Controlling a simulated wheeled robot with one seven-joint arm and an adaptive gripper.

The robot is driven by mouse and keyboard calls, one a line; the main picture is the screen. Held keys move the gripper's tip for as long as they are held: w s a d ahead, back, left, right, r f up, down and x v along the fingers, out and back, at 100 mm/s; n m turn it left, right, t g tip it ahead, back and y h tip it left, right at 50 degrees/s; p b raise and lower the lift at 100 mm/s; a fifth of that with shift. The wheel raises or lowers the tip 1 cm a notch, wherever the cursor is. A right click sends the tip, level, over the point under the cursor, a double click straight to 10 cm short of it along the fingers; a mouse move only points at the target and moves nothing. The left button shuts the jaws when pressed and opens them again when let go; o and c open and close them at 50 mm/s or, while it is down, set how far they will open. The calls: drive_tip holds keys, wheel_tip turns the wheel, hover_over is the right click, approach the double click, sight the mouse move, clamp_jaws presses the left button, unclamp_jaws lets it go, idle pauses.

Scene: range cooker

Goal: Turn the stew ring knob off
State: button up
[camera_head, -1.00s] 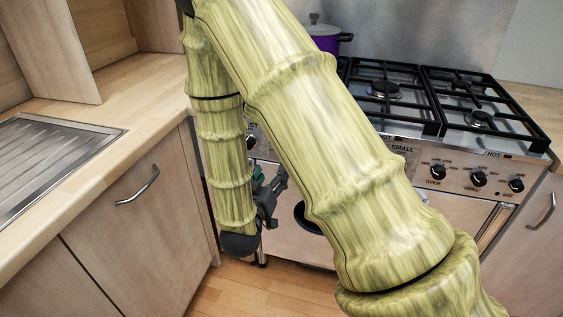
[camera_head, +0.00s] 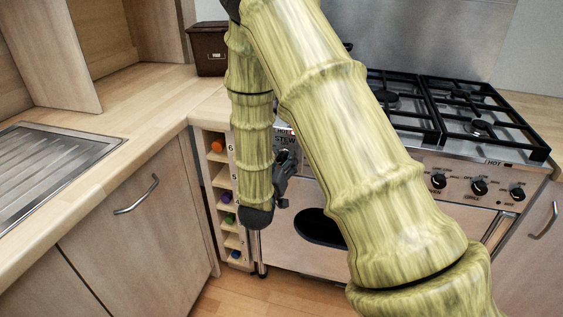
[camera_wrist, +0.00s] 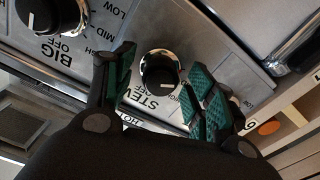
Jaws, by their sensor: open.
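The stew ring knob (camera_wrist: 160,75) is a black knob with a chrome skirt, above the STEW label in the wrist view. My gripper (camera_wrist: 160,85) is open, with one green-padded finger on each side of the knob. I cannot tell whether either finger touches it. The knob's white mark points towards the lower right, away from the OFF print as far as I can tell. In the head view my gripper (camera_head: 287,168) is at the left end of the cooker panel, beside the STEW label (camera_head: 286,141); the knob is hidden there.
The BIG knob (camera_wrist: 50,14) lies left of the stew knob in the wrist view. The oven knobs (camera_head: 479,186) sit at the panel's right. A bottle rack (camera_head: 222,205) stands left of the cooker. A brown box (camera_head: 210,50) is on the worktop. Pan grates (camera_head: 480,110) lie on the hob.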

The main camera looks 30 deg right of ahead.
drive_tip(key=shift+w, duration=0.1)
drive_tip(key=c, duration=1)
